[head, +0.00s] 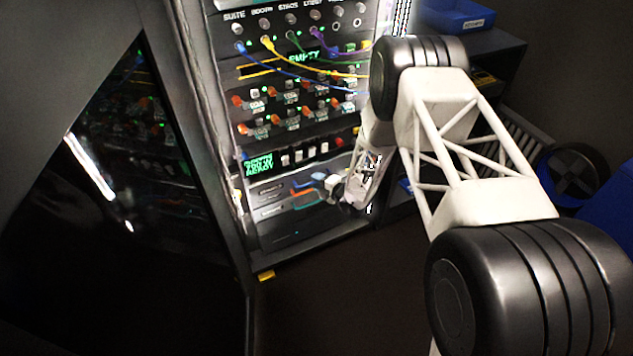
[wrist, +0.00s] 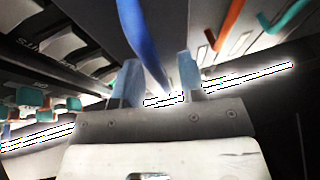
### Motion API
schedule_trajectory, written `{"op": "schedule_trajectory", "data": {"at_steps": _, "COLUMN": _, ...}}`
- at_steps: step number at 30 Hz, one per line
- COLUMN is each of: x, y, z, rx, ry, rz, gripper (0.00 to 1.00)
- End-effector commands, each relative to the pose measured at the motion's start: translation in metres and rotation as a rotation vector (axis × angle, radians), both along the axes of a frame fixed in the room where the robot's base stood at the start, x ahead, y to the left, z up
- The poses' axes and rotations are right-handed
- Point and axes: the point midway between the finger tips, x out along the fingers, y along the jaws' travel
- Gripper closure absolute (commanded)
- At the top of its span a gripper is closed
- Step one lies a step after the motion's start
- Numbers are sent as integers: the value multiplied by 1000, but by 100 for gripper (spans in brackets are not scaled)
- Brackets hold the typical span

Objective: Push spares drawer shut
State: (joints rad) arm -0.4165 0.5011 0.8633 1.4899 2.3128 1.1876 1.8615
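The spares drawer (head: 272,212) is low on the rack, under the lit display, and appears to stand out from the rack. Blue, orange and teal cable pieces (head: 306,196) show at it. My gripper (head: 336,188) is at the right part of the drawer, small and partly hidden by my arm in the head view. In the wrist view my gripper (wrist: 158,78) has its two fingers apart. A blue cable piece (wrist: 140,35) runs down toward the gap between them; I cannot tell whether it touches a finger. Orange (wrist: 228,22) and teal pieces (wrist: 288,18) are to the right.
The rack panel (head: 300,75) above carries several plugged cables, knobs and switches. A row of keys (head: 305,155) is just above the drawer. A shelf with a blue bin (head: 460,17) stands at the right. The dark floor (head: 330,290) before the rack is clear.

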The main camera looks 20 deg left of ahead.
Motion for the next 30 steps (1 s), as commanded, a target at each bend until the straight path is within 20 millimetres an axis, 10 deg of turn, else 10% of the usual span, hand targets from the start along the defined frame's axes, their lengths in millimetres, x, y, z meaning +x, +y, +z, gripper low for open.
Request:
{"op": "schedule_trajectory", "data": {"at_steps": 13, "x": 3, "y": 7, "z": -1, "rx": 1, "ry": -1, "rz": 0, "gripper": 62}}
{"op": "schedule_trajectory", "data": {"at_steps": 21, "x": 3, "y": 7, "z": -1, "rx": 1, "ry": -1, "rz": 0, "gripper": 100}}
{"op": "schedule_trajectory", "data": {"at_steps": 30, "x": 4, "y": 8, "z": -1, "rx": 1, "ry": -1, "rz": 0, "gripper": 100}}
